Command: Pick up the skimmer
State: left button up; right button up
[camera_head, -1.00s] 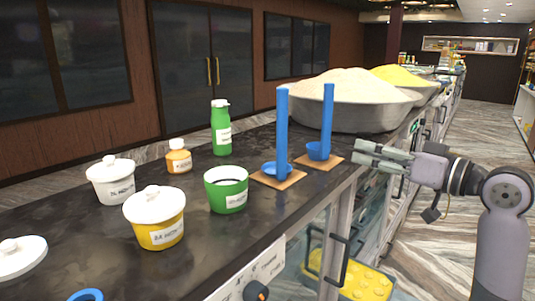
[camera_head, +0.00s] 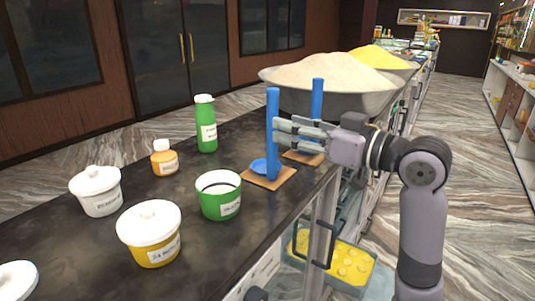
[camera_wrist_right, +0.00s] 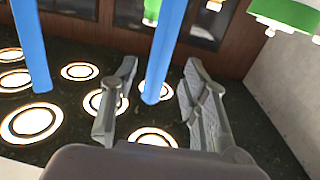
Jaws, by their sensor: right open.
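Two blue long-handled utensils stand upright on wooden bases on the dark counter; I cannot tell for certain which is the skimmer. The nearer blue utensil (camera_head: 272,135) has a round blue head low on its base (camera_head: 283,178). The farther blue utensil (camera_head: 317,97) is partly hidden behind my right gripper. My right gripper (camera_head: 280,130) is open at the nearer handle. In the right wrist view, which is upside down, one blue handle (camera_wrist_right: 163,55) shows between the open fingers (camera_wrist_right: 150,100) and another handle (camera_wrist_right: 32,45) stands left. Contact cannot be told. My left gripper is out of view.
A green pot (camera_head: 208,205), yellow lidded pot (camera_head: 150,250), white lidded pot (camera_head: 98,195), orange jar (camera_head: 165,163) and green bottle (camera_head: 206,135) stand to the left. A large heaped bowl (camera_head: 345,103) is behind. A yellow-filled crate (camera_head: 335,263) sits below the counter edge.

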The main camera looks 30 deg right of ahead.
aim_at(268, 132)
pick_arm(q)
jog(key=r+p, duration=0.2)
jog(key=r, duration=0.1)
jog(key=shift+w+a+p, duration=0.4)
pick_arm(e)
jog(key=x, duration=0.5)
jog(key=shift+w+a+r, duration=0.1)
jog(key=shift+w, duration=0.25)
grip_shut()
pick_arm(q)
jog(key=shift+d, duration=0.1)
